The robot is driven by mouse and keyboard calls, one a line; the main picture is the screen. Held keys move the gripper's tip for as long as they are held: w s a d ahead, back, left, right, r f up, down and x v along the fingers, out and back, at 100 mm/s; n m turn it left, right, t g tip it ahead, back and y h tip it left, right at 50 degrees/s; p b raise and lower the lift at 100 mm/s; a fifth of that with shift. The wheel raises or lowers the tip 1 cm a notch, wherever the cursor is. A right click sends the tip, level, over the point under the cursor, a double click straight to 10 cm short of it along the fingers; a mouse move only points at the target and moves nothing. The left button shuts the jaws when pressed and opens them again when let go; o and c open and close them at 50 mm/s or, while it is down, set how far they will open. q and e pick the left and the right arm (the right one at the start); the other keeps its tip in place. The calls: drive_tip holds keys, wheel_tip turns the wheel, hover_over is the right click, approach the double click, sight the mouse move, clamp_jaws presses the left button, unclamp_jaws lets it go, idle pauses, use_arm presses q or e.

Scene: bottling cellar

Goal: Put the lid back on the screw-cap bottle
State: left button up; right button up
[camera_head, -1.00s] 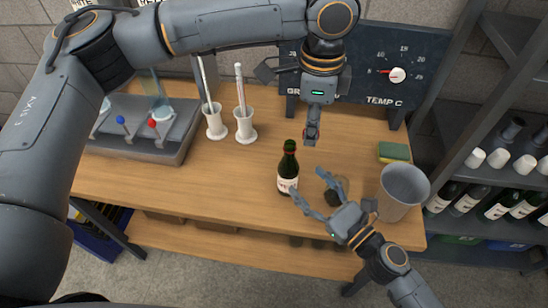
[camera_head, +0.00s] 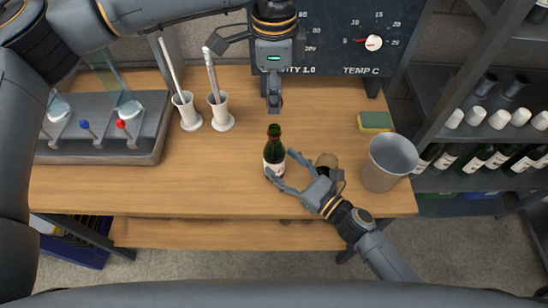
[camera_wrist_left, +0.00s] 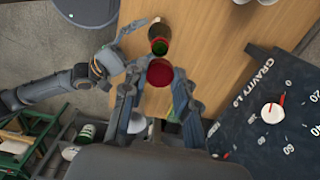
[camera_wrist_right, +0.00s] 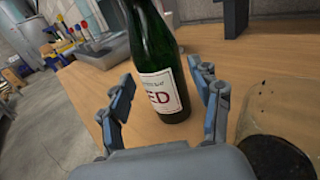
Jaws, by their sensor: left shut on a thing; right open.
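The green bottle (camera_head: 274,158) with a white label stands upright on the workbench, its neck bare. It also shows in the right wrist view (camera_wrist_right: 160,92). My left gripper (camera_head: 274,106) points down above the bottle's mouth. It is shut on a round red lid (camera_wrist_left: 160,72), seen in the left wrist view with the bottle (camera_wrist_left: 159,42) beyond it. In the head view the lid is hard to make out, and a gap shows between that gripper and the bottle. My right gripper (camera_head: 283,165) is open at the bottle's lower right, its fingers spread to either side of the body; contact cannot be told.
A glass with dark contents (camera_head: 326,162) stands close behind my right gripper. A grey bucket (camera_head: 388,162) and a sponge (camera_head: 376,121) are to the right. Two white cylinders (camera_head: 187,112) and a lever tray (camera_head: 105,140) are left. A gauge board (camera_head: 335,45) stands behind.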

sight(264, 153)
wheel_tip(264, 153, down, 2)
drive_tip(key=shift+d+f, duration=0.1)
drive_tip(key=x, duration=0.7)
drive_tip(key=shift+w+a+f, duration=0.15)
drive_tip(key=shift+w+a, duration=0.05)
drive_tip(key=shift+a, duration=0.1)
clamp_jaws()
